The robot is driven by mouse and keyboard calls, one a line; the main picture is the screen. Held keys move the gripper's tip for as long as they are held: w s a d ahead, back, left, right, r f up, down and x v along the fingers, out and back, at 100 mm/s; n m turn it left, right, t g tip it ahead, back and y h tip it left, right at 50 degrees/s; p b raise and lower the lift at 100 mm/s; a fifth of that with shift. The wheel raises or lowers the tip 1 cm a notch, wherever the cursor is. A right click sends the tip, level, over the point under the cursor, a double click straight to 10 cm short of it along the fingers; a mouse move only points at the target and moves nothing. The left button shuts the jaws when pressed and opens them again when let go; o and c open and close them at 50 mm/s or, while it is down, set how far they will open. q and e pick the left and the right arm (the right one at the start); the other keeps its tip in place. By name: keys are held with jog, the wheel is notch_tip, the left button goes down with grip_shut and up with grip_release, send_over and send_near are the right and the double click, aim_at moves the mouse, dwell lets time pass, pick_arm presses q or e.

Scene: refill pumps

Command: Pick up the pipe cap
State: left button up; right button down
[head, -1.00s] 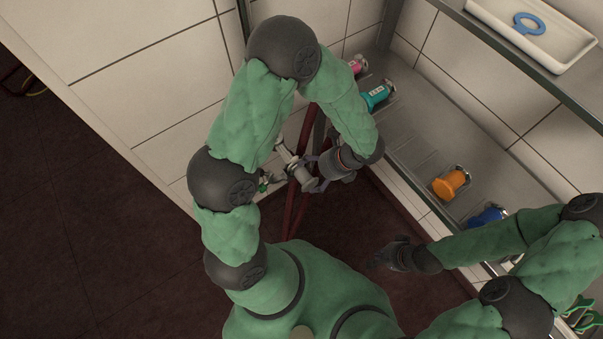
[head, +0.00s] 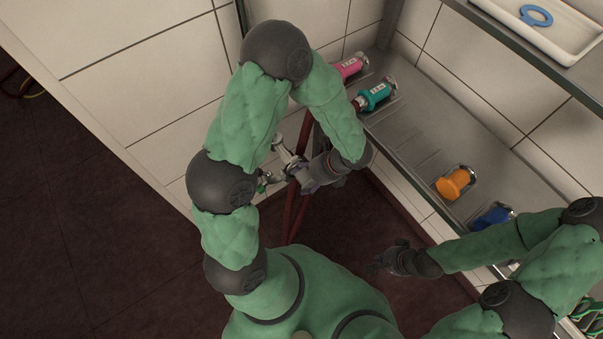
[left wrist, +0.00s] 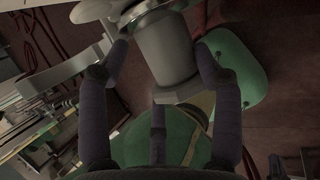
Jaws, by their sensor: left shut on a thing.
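The pipe cap appears to be the grey metal cylinder (left wrist: 168,50) in the left wrist view, with a wider rim at its top. My left gripper (left wrist: 160,68) is shut on it, with fingers on both sides of the cylinder. In the head view my left gripper (head: 308,171) is beside a pale metal fitting and dark red hoses; the cap is mostly hidden there by the gripper and small parts. My right gripper (head: 378,267) is low over the dark floor, apart from the fitting; its finger opening is unclear.
A metal shelf (head: 425,150) on the right bears a pink bottle (head: 350,67), a teal bottle (head: 374,97), an orange bottle (head: 454,184) and a blue one (head: 492,216). A white tray (head: 578,40) holding a blue ring (head: 536,16) is above. Dark red hoses (head: 291,212) hang near my left gripper.

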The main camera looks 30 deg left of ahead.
aim_at(307, 177)
pick_arm(q)
jog(key=shift+w, duration=0.15)
jog(key=shift+r, duration=0.5)
notch_tip(307, 177, up, 2)
jog(key=shift+w+r+p, duration=0.1)
jog(key=shift+r+p, duration=0.05)
jog(key=shift+p, duration=0.6)
jog(key=s+r+p, duration=0.6)
jog(key=s+r, duration=0.3)
jog(key=s, duration=0.5)
jog(key=shift+s+a+r, duration=0.2)
jog(key=shift+a+r, duration=0.15)
jog(key=shift+a, duration=0.05)
jog(key=shift+w, duration=0.1)
